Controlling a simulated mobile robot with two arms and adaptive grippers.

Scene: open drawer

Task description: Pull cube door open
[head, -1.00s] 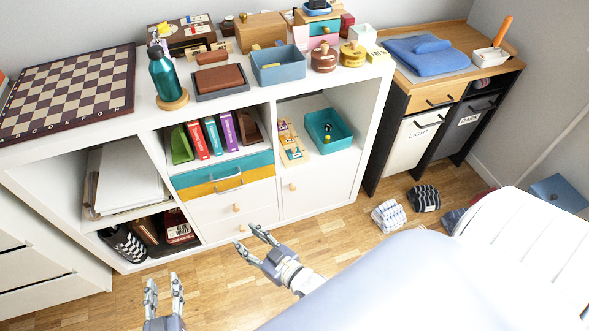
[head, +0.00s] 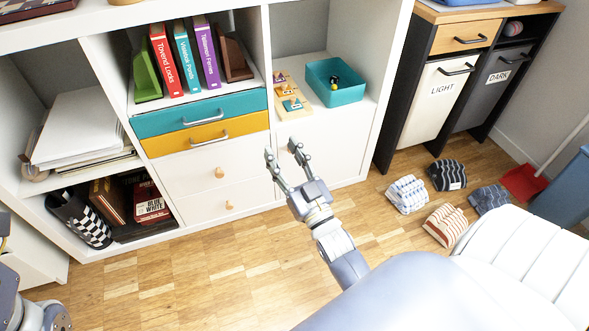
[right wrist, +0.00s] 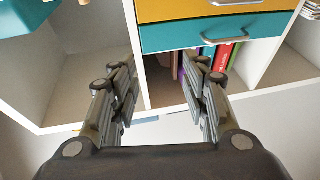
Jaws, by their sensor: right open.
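The white cube door (head: 345,150) fills the lower right cube of the white shelf and looks closed. Its knob does not show; my right gripper overlaps the door's left part in the head view. My right gripper (head: 281,150) is open and empty, its two fingers pointing at the door's left side. I cannot tell whether they touch it. In the right wrist view its open fingers (right wrist: 160,80) show with nothing between them, and the scene appears upside down. I do not make out my left gripper; only grey parts of mine show at the lower left.
Left of the door are a teal drawer (head: 160,122), a yellow drawer (head: 180,143) and two white drawers with knobs. A teal box (head: 350,95) stands above the door. Folded cloths (head: 407,195) lie on the floor at right. The floor before the shelf is clear.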

